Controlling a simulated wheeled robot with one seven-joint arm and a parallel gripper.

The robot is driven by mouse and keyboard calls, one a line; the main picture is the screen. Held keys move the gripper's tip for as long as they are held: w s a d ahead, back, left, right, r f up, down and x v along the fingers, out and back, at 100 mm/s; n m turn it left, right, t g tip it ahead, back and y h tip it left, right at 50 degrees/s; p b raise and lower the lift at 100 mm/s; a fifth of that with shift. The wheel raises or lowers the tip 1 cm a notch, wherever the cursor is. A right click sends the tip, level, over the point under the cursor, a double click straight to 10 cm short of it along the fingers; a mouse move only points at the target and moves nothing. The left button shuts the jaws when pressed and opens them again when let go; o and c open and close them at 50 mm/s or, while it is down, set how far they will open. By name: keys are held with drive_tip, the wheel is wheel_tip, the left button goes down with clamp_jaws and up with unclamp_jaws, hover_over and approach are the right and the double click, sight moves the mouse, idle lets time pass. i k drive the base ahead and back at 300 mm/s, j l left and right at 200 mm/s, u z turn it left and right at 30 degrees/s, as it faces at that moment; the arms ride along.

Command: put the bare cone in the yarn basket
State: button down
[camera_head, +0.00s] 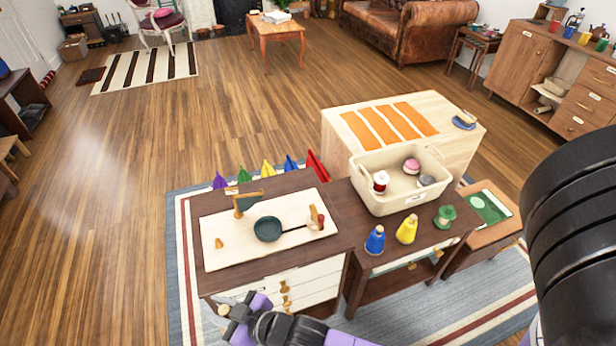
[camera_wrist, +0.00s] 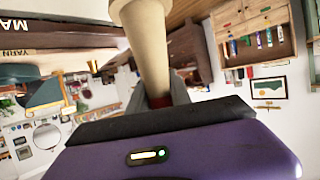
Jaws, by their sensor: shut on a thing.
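My gripper (camera_head: 234,312) is low in front of the dark wooden cabinet in the head view, apart from the basket. In the wrist view my gripper (camera_wrist: 165,98) is shut on the bare cone (camera_wrist: 150,45), a pale beige tapered piece pointing away from the palm. Only a small tan part of it seems to show in the head view. The yarn basket (camera_head: 385,203) is cream with raised handles, standing behind and right of my gripper. It holds a red-and-white spool (camera_head: 380,182), a pink ball (camera_head: 411,166) and a grey ball (camera_head: 427,181).
Blue (camera_head: 375,240) and yellow (camera_head: 407,229) wound cones and a green spool (camera_head: 445,216) stand before the basket. A pale block table (camera_head: 455,110) stands behind.

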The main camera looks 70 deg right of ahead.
sight(395, 179)
drive_tip(key=k+j+z, duration=0.1)
drive_tip(key=z, duration=0.4)
drive_tip(key=k+j+z, duration=0.15)
drive_tip(key=z, duration=0.35)
drive_tip(key=i+j+z, duration=0.15)
drive_tip(key=z, duration=0.25)
